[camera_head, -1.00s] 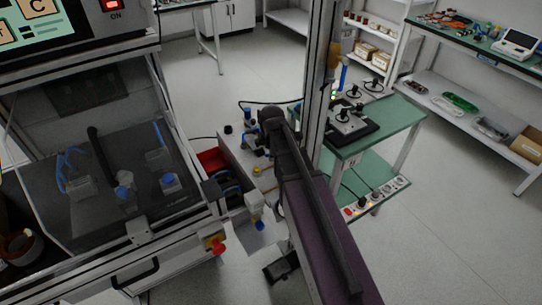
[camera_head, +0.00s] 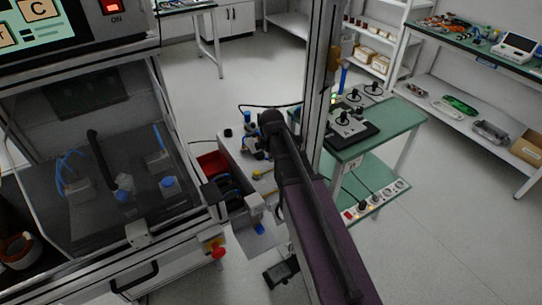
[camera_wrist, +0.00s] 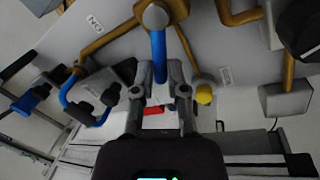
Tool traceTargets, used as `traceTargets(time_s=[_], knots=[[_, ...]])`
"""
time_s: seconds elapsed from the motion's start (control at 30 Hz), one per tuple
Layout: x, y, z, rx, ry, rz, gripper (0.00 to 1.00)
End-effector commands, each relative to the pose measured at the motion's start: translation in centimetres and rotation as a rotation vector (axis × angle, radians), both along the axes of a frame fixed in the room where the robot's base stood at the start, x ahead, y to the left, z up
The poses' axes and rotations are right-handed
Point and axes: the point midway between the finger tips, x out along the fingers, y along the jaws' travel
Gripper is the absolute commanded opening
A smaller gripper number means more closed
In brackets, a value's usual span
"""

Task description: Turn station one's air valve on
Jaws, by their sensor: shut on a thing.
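In the wrist view my gripper (camera_wrist: 160,98) is closed around a blue lever handle (camera_wrist: 158,55). The lever runs down the picture from a round grey hub (camera_wrist: 155,16) on brass-coloured pipework, and its lower end is between the fingers. A small "ON" label (camera_wrist: 95,24) is on the grey panel to its left, and another label (camera_wrist: 225,75) is to its right, too small to read. In the head view my purple-black arm reaches over the small bench beside the machine; I cannot clearly make out the fingertips there.
In the wrist view, a second blue handle (camera_wrist: 72,92) is at left, and a yellow knob (camera_wrist: 204,94) sits close right of my gripper. Brass pipes (camera_wrist: 285,75) flank it. In the head view, the machine (camera_head: 110,190) stands left and a green table (camera_head: 385,130) right.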

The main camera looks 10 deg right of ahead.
Motion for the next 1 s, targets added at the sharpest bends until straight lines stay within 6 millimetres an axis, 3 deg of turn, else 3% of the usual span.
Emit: traceTargets(time_s=[0.37,1.0], knots=[[0.6,-0.1,-0.1,0.001,0.003,-0.134,0.0],[2.9,-1.2,-0.1,0.0,0.003,-0.699,0.0]])
